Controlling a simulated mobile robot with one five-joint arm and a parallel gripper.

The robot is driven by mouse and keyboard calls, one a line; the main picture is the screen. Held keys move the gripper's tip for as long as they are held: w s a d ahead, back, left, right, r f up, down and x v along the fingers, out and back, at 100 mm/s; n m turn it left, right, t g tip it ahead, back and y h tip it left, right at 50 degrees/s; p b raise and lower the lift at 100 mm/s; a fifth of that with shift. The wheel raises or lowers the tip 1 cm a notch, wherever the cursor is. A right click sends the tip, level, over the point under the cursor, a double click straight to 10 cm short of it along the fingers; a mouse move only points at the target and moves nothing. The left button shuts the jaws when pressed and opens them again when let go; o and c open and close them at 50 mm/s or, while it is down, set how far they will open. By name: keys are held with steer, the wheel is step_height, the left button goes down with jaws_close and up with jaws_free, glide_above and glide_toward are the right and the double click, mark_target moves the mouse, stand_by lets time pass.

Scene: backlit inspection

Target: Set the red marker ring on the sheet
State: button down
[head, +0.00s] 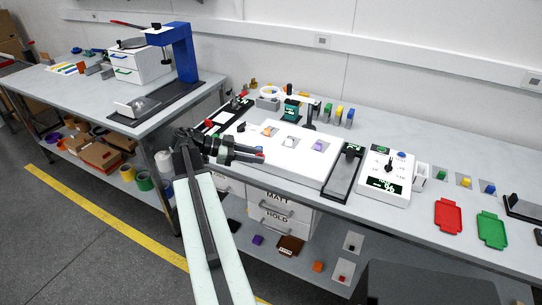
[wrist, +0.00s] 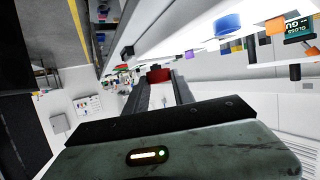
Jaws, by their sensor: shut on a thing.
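My gripper (head: 258,152) is over the left front part of the white glowing sheet (head: 300,170) on the bench. In the wrist view its jaws (wrist: 160,84) are shut on a red piece, the red marker ring (wrist: 158,75), at the fingertips. Only a small bit of red shows there in the head view, and its hole is hidden. I cannot tell its exact height above the sheet. A blue round piece (wrist: 228,23) shows near the bright sheet in the wrist view.
Orange (head: 267,131) and purple (head: 318,146) samples stand on the sheet. A black device (head: 345,172) and a white dial box (head: 384,174) are to its right. A red tray (head: 448,216) and a green tray (head: 492,230) lie farther right. Small coloured blocks stand behind.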

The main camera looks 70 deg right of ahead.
steer(key=r+p, duration=0.2)
steer(key=w+r+p, duration=0.1)
steer(key=shift+a+r+p, duration=0.25)
steer(key=shift+r+p, duration=0.05)
stand_by(0.3)
